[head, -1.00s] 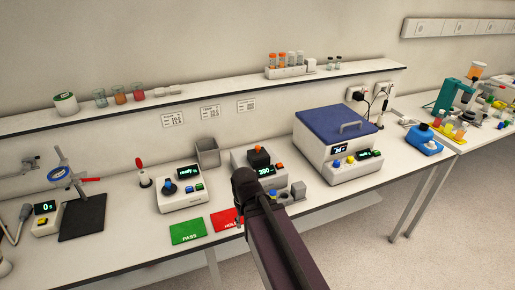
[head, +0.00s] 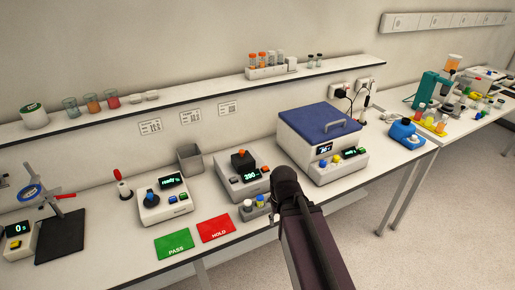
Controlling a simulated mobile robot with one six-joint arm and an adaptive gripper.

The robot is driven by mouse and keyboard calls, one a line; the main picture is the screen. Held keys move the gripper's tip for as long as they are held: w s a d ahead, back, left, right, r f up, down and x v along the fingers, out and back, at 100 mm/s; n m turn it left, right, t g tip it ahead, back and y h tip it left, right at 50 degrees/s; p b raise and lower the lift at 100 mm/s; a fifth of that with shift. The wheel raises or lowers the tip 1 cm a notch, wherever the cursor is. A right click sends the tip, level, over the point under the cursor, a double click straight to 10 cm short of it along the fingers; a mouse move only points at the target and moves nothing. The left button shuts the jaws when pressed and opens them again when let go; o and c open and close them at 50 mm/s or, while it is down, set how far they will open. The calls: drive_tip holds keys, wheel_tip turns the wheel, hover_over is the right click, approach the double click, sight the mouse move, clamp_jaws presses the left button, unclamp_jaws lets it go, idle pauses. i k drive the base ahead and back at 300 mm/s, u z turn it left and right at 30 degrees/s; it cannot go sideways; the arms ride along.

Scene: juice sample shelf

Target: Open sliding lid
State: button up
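The blue lid (head: 318,122) with a grey bar handle (head: 343,126) lies flat on top of a white box-shaped device (head: 299,150) in the head view. The lid covers the top, and I see no opening. The device has a small lit display and coloured knobs on its front. My dark arm rises from the bottom of the picture, its upper end just left of and in front of the device. My gripper's fingers do not show. The lid and handle are unobstructed.
Left of the device stand a grey instrument (head: 242,177) reading about 290, and a small holder (head: 252,210) with coloured caps. Green PASS (head: 174,244) and red HOLD (head: 216,228) mats lie in front. A shelf (head: 200,103) runs above.

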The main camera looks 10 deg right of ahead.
sight(242, 156)
drive_tip(key=z, duration=0.65)
drive_tip(key=k, duration=0.9)
drive_tip(key=u, duration=0.65)
drive_tip(key=i, duration=1)
drive_tip(key=z, duration=0.05)
